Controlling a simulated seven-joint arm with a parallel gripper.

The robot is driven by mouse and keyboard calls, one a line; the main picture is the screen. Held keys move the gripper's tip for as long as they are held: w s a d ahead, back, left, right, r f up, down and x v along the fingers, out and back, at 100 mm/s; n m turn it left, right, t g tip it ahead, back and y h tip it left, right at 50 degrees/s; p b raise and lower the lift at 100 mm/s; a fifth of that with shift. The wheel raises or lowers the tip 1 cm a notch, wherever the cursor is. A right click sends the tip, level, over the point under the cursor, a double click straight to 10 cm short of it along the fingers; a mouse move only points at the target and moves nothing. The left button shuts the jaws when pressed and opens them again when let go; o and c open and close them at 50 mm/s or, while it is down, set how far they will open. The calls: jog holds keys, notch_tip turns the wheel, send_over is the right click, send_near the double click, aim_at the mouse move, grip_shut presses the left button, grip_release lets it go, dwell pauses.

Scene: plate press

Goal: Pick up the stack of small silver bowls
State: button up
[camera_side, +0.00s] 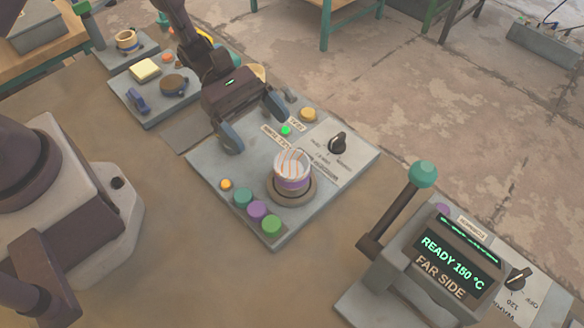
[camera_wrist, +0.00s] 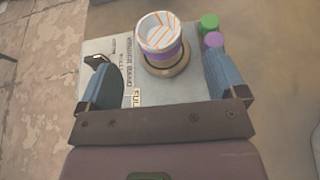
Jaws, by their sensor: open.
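A small stack of bowl-shaped pieces (camera_side: 292,165) stands upright on a round brown seat (camera_side: 272,192) on the grey panel. It looks silvery-white with orange stripes and has a purple band below; I cannot tell how many pieces it holds. In the wrist view the stack (camera_wrist: 158,35) lies ahead, between the lines of my two fingers. My gripper (camera_side: 252,124) is open and empty, above the panel, up and left of the stack in the side view. Its blue-grey fingers (camera_wrist: 156,82) are apart and do not touch the stack.
Coloured buttons (camera_side: 257,209) line the panel's near edge, and a black knob (camera_side: 337,143) stands toward its far side. A press unit (camera_side: 455,265) with a teal-knobbed lever (camera_side: 422,174) reads "READY 150 °C FAR SIDE". Another panel (camera_side: 150,105) carries a yellow block (camera_side: 144,70).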

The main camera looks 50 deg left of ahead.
aim_at(290, 162)
jog(key=x, duration=0.9)
jog(key=shift+w, duration=0.15)
jog(key=shift+a, duration=0.1)
jog(key=c, duration=1.1)
jog(key=shift+o, duration=0.2)
jog(key=shift+r, duration=0.1)
